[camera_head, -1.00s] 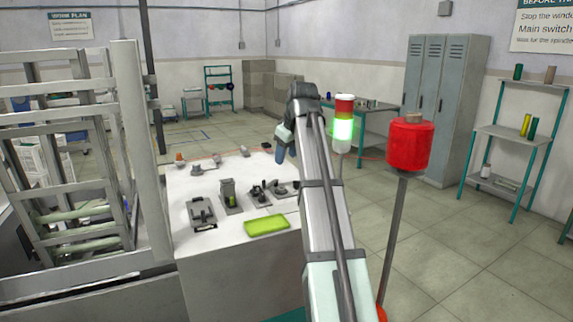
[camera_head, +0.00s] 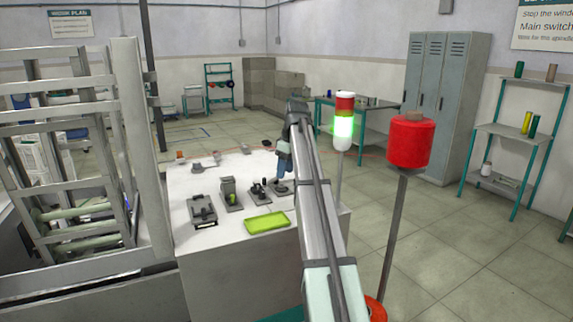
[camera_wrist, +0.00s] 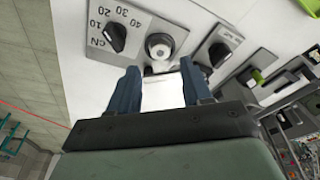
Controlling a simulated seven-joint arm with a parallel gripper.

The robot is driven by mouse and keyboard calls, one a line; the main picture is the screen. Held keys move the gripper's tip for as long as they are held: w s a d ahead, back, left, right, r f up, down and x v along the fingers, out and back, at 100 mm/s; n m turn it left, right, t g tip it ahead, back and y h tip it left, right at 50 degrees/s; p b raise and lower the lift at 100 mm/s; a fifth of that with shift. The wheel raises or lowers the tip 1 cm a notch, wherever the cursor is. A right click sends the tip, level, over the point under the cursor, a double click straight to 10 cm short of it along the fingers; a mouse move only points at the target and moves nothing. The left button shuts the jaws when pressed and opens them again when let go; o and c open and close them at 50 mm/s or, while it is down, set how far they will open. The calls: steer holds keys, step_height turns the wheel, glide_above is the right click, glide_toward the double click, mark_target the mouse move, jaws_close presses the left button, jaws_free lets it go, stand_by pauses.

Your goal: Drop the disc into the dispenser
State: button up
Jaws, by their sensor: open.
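My gripper (camera_head: 283,178) is low over the right side of the white worktop in the head view. Just beyond the fingertips is a grey panel with a round silver knob or button (camera_wrist: 159,47). I cannot make out a separate disc. A grey upright device with a green part at its foot (camera_head: 228,188), possibly the dispenser, stands left of my gripper. A dark device with a green part also shows in the wrist view (camera_wrist: 253,76).
The white worktop (camera_head: 185,240) carries a green tray (camera_head: 267,223) at the front and a dark clamp-like fixture (camera_head: 202,210) at the left. A signal lamp (camera_head: 344,125) and a red spool (camera_head: 408,145) stand right of my arm.

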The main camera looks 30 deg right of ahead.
mark_target(282, 186)
steer(key=shift+x, duration=2.45)
steer(key=c, duration=0.7)
steer(key=shift+o, duration=0.2)
steer(key=shift+r, duration=0.15)
steer(key=shift+w+a+v, duration=0.1)
steer(key=shift+w+v, duration=0.1)
steer(key=shift+v, duration=0.95)
steer(key=shift+w+a+v, duration=0.15)
steer(key=shift+w+v, duration=0.05)
steer(key=shift+v, duration=1)
steer(key=shift+r, duration=0.1)
